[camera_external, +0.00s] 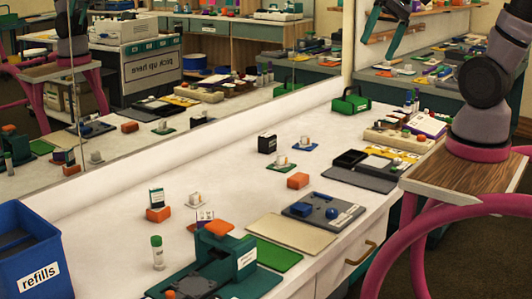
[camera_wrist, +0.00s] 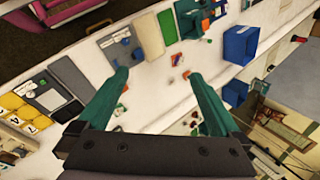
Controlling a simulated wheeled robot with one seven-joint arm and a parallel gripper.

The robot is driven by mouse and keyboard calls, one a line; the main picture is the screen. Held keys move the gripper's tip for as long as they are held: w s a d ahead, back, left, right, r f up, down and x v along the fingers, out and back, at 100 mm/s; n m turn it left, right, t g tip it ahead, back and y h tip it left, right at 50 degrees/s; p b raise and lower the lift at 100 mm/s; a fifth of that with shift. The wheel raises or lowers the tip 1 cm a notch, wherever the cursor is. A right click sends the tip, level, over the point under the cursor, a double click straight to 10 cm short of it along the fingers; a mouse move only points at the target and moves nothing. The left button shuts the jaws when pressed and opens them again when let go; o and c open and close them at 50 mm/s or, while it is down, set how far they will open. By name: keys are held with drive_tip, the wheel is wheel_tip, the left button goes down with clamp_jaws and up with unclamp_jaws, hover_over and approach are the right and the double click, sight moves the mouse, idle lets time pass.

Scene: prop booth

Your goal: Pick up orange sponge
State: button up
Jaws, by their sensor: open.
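An orange block (camera_external: 298,181) lies alone on the white counter, right of centre; it looks like the sponge. Another orange block (camera_external: 158,214) farther left carries a small upright dark-and-white item. The lone orange block (camera_wrist: 138,55) shows between the fingers, near the left fingertip. Another orange block (camera_wrist: 186,74) shows near the right fingertip.
A blue "refills" bin (camera_external: 35,262) stands at the left end. A grey-blue device (camera_external: 322,211), a beige board (camera_external: 290,235) and a grey mat (camera_external: 360,180) lie near the lone block. A mirror (camera_external: 210,60) lines the back.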

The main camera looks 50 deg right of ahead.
drive_tip(key=w+a+f+m+g+y, duration=0.2)
drive_tip(key=a+y, duration=0.2)
drive_tip(key=a, duration=0.1)
drive_tip(key=w+a+f+m+g+y, duration=0.2)
drive_tip(key=a+m+y, duration=0.15)
drive_tip(key=a, duration=0.25)
drive_tip(key=w+a+f+m+t+y, duration=0.2)
drive_tip(key=w+m+t+y, duration=0.3)
drive_tip(key=w, duration=0.3)
drive_tip(key=m+t+h, duration=1.2)
drive_tip(key=m+h, duration=0.3)
drive_tip(key=m, duration=0.4)
hover_over(305, 178)
drive_tip(key=s+a, duration=0.4)
wheel_tip(305, 178, down, 30)
drive_tip(key=s+d+f+h, duration=0.1)
drive_tip(key=f, duration=0.1)
drive_tip(key=s+d+f+m+g, duration=0.1)
drive_tip(key=s+d+f+h, duration=0.1)
drive_tip(key=f, duration=0.1)
drive_tip(key=shift+s+d+f+h, duration=0.1)
drive_tip(key=shift+d+f+h, duration=0.2)
drive_tip(key=shift+d+h, duration=0.1)
drive_tip(key=shift+w+d+f, duration=0.1)
drive_tip(key=shift+w+f, duration=0.15)
drive_tip(key=x, duration=0.6)
drive_tip(key=shift+w+f, duration=0.2)
drive_tip(key=shift+w, duration=0.1)
